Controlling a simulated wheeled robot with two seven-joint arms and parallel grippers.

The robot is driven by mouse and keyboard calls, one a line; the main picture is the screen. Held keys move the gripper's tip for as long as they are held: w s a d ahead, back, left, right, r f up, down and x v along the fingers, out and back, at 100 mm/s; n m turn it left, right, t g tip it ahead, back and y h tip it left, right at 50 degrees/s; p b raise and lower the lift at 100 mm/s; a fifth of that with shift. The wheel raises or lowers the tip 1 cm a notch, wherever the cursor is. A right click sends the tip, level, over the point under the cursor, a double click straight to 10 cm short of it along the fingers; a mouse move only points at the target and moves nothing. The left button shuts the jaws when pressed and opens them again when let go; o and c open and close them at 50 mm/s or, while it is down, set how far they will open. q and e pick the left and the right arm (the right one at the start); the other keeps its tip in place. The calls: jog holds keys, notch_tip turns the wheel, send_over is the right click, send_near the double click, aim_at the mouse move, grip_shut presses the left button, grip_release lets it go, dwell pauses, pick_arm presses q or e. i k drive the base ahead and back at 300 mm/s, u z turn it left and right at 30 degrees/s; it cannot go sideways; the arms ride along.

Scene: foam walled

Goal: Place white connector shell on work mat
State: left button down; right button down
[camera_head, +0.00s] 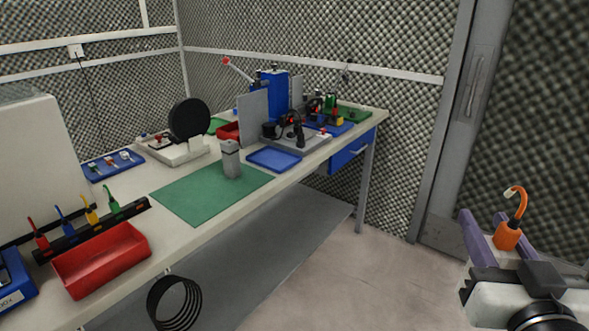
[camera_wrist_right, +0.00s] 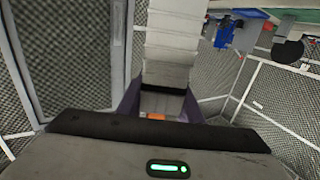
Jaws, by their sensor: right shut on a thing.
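The green work mat (camera_head: 205,192) lies flat on the bench, with a grey upright block (camera_head: 231,160) standing on its far right part. My right gripper (camera_head: 512,240) is at the lower right of the head view, off the bench and over the floor. It is shut on an orange plug (camera_head: 507,237) with a curved orange and dark lead ending in a pale tip. A bit of orange also shows between the fingers in the right wrist view (camera_wrist_right: 156,116). Small whitish parts (camera_head: 124,156) sit in a blue tray; I cannot tell if one is the white connector shell. My left gripper is out of view.
A red bin (camera_head: 102,262) and a rack of coloured leads (camera_head: 92,230) stand left of the mat. A blue tray (camera_head: 273,159) and a grey fixture (camera_head: 298,141) are to its right. A black coil (camera_head: 174,303) hangs below the bench's front edge. The mat's front part is clear.

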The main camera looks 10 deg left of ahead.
aim_at(214, 185)
jog(key=u, duration=0.55)
jog(key=i, duration=0.7)
jog(key=u, duration=1.1)
jog(key=i, duration=0.3)
jog(key=u, duration=0.25)
